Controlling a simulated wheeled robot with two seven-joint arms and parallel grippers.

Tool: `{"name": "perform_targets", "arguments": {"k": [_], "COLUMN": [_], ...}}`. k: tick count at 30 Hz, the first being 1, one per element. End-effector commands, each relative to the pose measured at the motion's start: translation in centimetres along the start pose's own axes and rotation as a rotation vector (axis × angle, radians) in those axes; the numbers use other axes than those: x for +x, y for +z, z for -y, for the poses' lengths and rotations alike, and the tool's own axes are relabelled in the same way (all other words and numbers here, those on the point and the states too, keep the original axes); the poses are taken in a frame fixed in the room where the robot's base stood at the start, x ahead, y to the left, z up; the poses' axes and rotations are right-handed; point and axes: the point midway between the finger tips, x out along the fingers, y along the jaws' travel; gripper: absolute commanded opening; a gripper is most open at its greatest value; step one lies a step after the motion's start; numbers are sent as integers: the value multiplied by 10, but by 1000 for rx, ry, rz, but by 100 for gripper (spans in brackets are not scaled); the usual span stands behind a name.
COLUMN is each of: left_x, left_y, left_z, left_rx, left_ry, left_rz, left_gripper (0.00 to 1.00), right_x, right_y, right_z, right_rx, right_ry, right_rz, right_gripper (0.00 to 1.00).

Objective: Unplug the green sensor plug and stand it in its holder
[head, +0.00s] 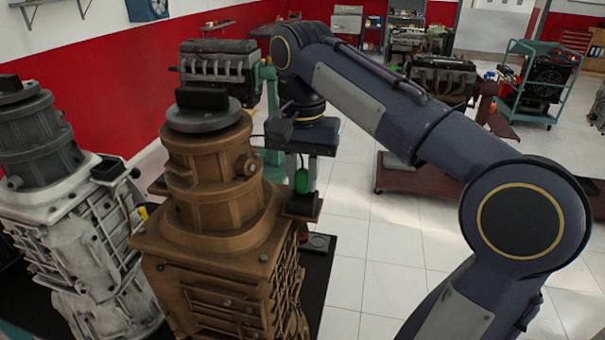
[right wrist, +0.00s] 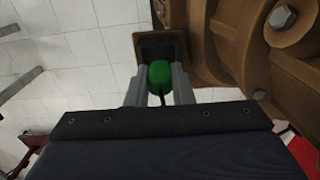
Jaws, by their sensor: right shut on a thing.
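The green sensor plug (head: 302,181) is between the fingers of my right gripper (head: 303,172), which points down beside the brown gearbox (head: 215,240). In the right wrist view the green plug (right wrist: 160,74) sits between the two grey fingers (right wrist: 160,88), with a dark cable on its near side. A dark, brown-edged socket block (head: 302,206) is just below the plug; it also shows in the right wrist view (right wrist: 158,43). The plug's lower end is hidden, so I cannot tell how deep it sits. A dark square piece with a round top (head: 318,242), possibly the holder, lies lower down. My left gripper is out of view.
A grey-white gearbox (head: 75,220) stands left of the brown one. Engines on stands (head: 440,80) and a teal cart (head: 540,85) are farther back. Tiled floor at the right is open.

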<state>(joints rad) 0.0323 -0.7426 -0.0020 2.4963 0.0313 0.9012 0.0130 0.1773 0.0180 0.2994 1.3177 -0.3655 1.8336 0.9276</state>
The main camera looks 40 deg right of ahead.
Motion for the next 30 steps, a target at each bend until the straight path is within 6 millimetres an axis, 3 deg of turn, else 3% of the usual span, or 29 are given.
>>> {"name": "perform_targets", "arguments": {"k": [30], "left_x": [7], "left_y": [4], "left_z": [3], "left_rx": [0], "left_ry": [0], "left_rz": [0], "left_gripper": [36], "right_x": [13], "right_y": [0], "right_z": [0], "right_rx": [0], "right_ry": [0], "right_rz": [0], "right_gripper": [0]}}
